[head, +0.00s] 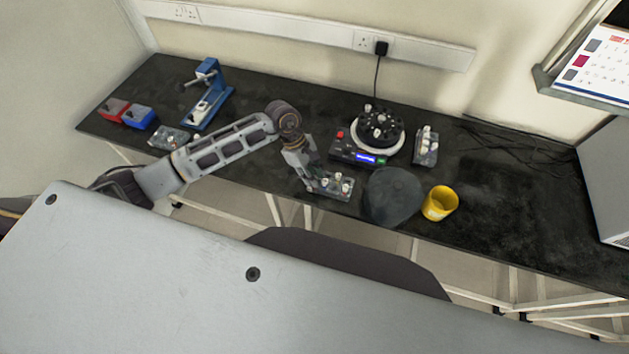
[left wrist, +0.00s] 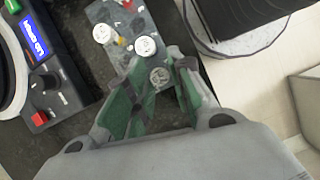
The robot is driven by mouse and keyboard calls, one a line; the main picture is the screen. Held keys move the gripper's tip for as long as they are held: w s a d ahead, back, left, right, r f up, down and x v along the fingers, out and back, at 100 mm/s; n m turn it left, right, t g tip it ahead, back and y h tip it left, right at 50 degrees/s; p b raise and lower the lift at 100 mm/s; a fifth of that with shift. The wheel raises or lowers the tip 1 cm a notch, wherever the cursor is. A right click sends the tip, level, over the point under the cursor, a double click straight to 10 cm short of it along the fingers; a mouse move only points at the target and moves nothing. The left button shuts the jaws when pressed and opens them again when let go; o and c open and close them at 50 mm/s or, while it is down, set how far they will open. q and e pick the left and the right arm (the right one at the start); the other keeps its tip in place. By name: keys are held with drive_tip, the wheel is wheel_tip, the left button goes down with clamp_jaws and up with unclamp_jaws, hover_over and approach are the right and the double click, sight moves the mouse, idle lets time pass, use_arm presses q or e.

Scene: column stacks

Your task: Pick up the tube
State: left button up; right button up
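A grey tube rack (head: 330,189) with several white-capped tubes stands near the front edge of the dark bench. In the left wrist view the rack (left wrist: 122,14) runs to the top, with a capped tube (left wrist: 146,46) just beyond my fingertips. Another tube (left wrist: 160,77) with a greyer cap shows between the fingers. My left gripper (head: 310,184) is at the left end of the rack, pointing down. In the wrist view its green-padded fingers (left wrist: 160,72) stand apart on either side of that cap; contact is not clear. My right gripper is not in view.
A centrifuge-like device (head: 378,130) with a lit display stands behind the rack. A dark round object (head: 391,196) and a yellow cup (head: 440,203) are to the right. Another rack (head: 425,146) stands further back. Red (head: 112,110) and blue boxes (head: 138,117) sit far left.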

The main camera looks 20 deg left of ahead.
use_arm(q)
drive_tip(key=shift+c, duration=0.4)
drive_tip(key=shift+c, duration=1.3)
drive_tip(key=shift+r, duration=0.15)
wheel_tip(320, 180, up, 10)
drive_tip(key=b, duration=0.2)
drive_tip(key=shift+f, duration=0.2)
